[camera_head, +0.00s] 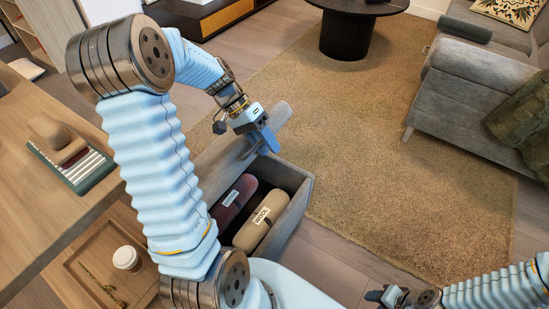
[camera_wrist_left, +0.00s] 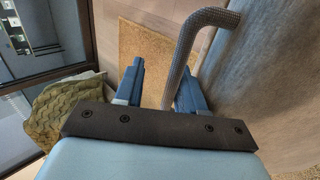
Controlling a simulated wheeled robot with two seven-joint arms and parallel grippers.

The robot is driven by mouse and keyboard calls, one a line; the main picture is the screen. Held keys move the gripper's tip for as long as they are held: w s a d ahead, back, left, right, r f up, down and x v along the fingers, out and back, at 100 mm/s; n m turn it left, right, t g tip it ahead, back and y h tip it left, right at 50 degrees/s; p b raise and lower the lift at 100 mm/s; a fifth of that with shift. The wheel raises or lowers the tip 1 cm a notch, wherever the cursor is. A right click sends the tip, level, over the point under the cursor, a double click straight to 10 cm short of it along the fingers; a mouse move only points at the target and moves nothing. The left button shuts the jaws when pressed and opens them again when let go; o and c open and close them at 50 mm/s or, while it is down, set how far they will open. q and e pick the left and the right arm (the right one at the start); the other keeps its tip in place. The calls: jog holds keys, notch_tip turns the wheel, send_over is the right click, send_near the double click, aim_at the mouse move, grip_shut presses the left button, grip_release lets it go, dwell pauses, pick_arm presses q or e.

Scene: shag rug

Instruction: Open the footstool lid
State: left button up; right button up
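The footstool (camera_head: 288,212) is a grey box standing on the floor at the rug's edge. Its lid (camera_head: 215,160) is raised and stands steeply up at the far-left side, so the inside shows. Two rolled bundles lie inside, one dark red (camera_head: 233,200) and one beige labelled WOOL (camera_head: 262,222). My left gripper (camera_head: 266,138) is at the raised lid. In the left wrist view its fingers (camera_wrist_left: 160,88) are apart, with the curved grey handle (camera_wrist_left: 205,18) between them, nearer the right finger. The lid's grey face (camera_wrist_left: 275,80) fills the right side there. My right gripper (camera_head: 385,296) is low at the right, far from the footstool.
A wooden table with a brush-like object (camera_head: 72,158) stands at the left. A wooden tray (camera_head: 85,268) holds a white cup (camera_head: 126,258). A grey sofa (camera_head: 465,100) with a green throw is at the right. The rug (camera_head: 400,190) between is clear.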

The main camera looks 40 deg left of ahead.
pick_arm(q)
jog(key=shift+d+f+y, duration=1.2)
jog(key=shift+d+f, duration=0.35)
jog(key=shift+r, duration=0.1)
